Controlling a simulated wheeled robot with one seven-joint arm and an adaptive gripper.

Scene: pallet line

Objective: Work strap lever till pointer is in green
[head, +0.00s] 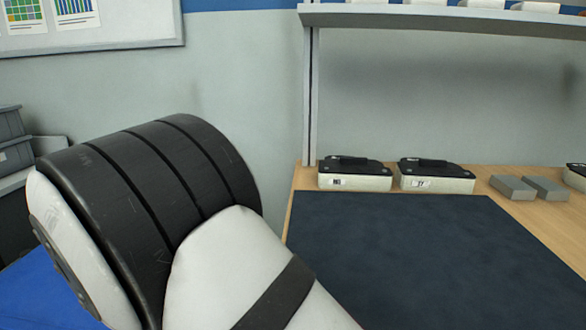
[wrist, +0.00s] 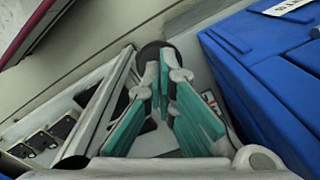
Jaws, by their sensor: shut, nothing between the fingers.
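My gripper (wrist: 163,95) shows in the wrist view, with teal pads on its fingers. It is shut with nothing held. A dark rounded thing (wrist: 151,51) shows just beyond the fingers; I cannot tell what it is or whether they touch it. A large blue body (wrist: 255,75) with a white label stands close to the right of the fingers. I cannot make out the strap lever, the pointer or a green zone in either view. My gripper is not in the head view, where my arm fills the lower left.
In the head view, a wooden bench (head: 555,222) with a dark mat (head: 410,255) lies at right. Black-and-white cases (head: 354,174) and grey blocks (head: 512,187) stand along its back, under a shelf (head: 440,16). Grey bins (head: 12,140) and a blue surface (head: 35,292) are at left.

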